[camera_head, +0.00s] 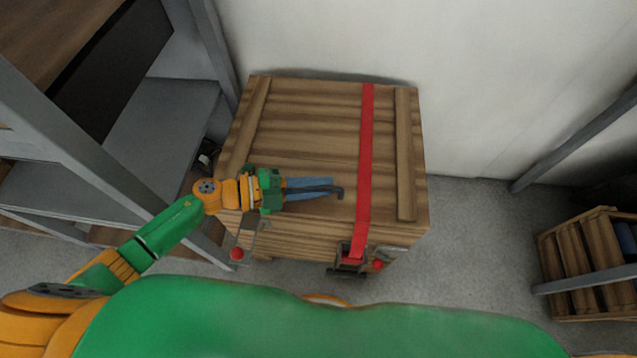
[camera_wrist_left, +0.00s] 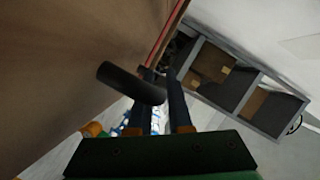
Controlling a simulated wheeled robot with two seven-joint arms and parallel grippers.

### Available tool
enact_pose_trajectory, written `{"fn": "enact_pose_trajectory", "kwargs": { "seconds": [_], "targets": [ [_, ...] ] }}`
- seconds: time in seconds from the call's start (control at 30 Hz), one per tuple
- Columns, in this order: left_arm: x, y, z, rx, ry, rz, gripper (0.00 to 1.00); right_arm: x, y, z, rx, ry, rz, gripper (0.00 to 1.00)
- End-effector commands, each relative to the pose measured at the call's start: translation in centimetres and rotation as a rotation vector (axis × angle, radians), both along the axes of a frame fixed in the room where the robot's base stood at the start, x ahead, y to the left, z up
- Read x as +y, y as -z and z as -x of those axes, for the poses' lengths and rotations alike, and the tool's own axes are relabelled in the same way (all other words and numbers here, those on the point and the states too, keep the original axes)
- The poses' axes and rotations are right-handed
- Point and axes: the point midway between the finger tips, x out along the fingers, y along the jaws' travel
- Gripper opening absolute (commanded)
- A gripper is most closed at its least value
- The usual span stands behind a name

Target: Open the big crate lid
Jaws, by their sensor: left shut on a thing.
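The big wooden crate (camera_head: 300,243) stands against the wall in the head view. Its slatted lid (camera_head: 310,105) lies flat and closed on top. A red strap (camera_head: 365,140) runs over the lid from back to front, down to a dark buckle (camera_head: 350,262). My left gripper (camera_head: 332,187) comes in from the left, over the front part of the lid, its blue fingers pointing right towards the strap. It is shut on a dark bar (camera_head: 318,192) with a bent end; a dark round bar also crosses the fingers in the left wrist view (camera_wrist_left: 130,83). My right gripper is out of view.
Metal latches with red knobs sit at the crate's front left (camera_head: 237,254) and front right (camera_head: 378,265). A grey shelf rack (camera_head: 160,120) stands close on the left. A smaller slatted crate (camera_head: 580,265) is at the right. Floor between them is clear.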

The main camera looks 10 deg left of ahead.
Motion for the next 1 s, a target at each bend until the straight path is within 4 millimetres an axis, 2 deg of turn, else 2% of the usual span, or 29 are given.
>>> {"fn": "enact_pose_trajectory", "kwargs": {
  "seconds": [1.0],
  "targets": [
    [0.03, 0.05, 0.01, 0.0, 0.0, -0.001, 0.0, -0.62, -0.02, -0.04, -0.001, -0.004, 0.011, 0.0]
  ]
}}
